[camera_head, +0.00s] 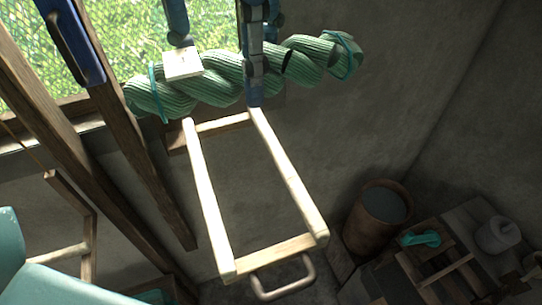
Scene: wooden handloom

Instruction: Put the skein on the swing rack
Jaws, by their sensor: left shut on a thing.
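The skein (222,88) is a thick green twisted hank with teal ties near both ends. It is held up roughly level in front of the window and wall. My left gripper (255,84) comes down from the top edge and is shut on the skein near its middle. One finger lies in front of the skein; the far side of the grip is hidden. A pale wooden frame (287,185), apparently the swing rack, lies just below the skein, with two long bars and cross pieces. I cannot tell whether skein and frame touch. My right gripper is not in view.
A pale square block (183,65) overlaps the skein's left part. Dark wooden beams (138,150) slope along the left. A curved handle (284,282) sits at the frame's lower end. A brown bucket (377,222) and a cluttered bench stand lower right. The right wall area is clear.

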